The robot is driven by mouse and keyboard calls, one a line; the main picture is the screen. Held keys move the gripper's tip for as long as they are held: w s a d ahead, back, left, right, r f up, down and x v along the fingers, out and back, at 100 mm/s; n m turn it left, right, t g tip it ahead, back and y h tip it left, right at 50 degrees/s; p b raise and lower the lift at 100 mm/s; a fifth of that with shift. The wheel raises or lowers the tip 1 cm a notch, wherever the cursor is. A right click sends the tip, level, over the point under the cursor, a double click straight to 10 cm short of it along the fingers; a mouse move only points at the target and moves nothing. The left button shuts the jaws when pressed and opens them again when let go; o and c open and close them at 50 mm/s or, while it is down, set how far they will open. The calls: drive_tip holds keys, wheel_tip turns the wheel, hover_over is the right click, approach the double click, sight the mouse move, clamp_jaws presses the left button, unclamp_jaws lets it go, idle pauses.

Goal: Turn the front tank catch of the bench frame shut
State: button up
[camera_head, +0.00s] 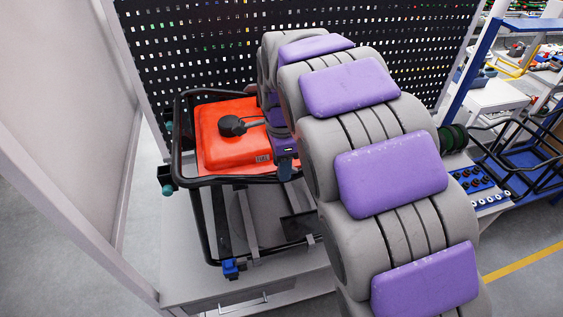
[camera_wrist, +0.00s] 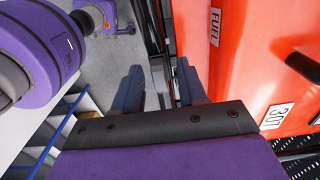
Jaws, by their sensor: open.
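The orange-red tank (camera_head: 225,135) with a black cap sits in the black tubular bench frame (camera_head: 205,225) on a grey bench. My gripper (camera_head: 285,168) is at the tank's right edge, beside the frame's top rail. In the wrist view my gripper (camera_wrist: 158,84) has its two dark blue fingers apart. A small grey piece, apparently the front tank catch (camera_wrist: 160,72), shows between them beside a dark frame rail. I cannot tell its angle or any contact. In the head view my arm hides this spot.
A black perforated panel (camera_head: 190,50) stands behind the bench. A white wall (camera_head: 85,70) is at the left. At the right are a blue-edged table with small parts (camera_head: 480,190) and another black frame (camera_head: 535,150). A drawer handle (camera_head: 243,301) is on the bench front.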

drive_tip(key=shift+c, duration=0.2)
clamp_jaws()
drive_tip(key=shift+n, duration=0.4)
drive_tip(key=n, duration=0.3)
drive_tip(key=shift+r+n+b, duration=0.1)
drive_tip(key=shift+n+b, duration=0.2)
drive_tip(key=n, duration=0.4)
drive_tip(key=shift+s+d+n, duration=0.1)
drive_tip(key=shift+d+n, duration=0.05)
drive_tip(key=shift+n, duration=0.15)
drive_tip(key=n+b, duration=0.1)
drive_tip(key=n, duration=0.3)
drive_tip(key=shift+d+n, duration=0.1)
drive_tip(key=shift+n, duration=0.2)
drive_tip(key=shift+d+n, duration=0.1)
drive_tip(key=shift+n, duration=2.1)
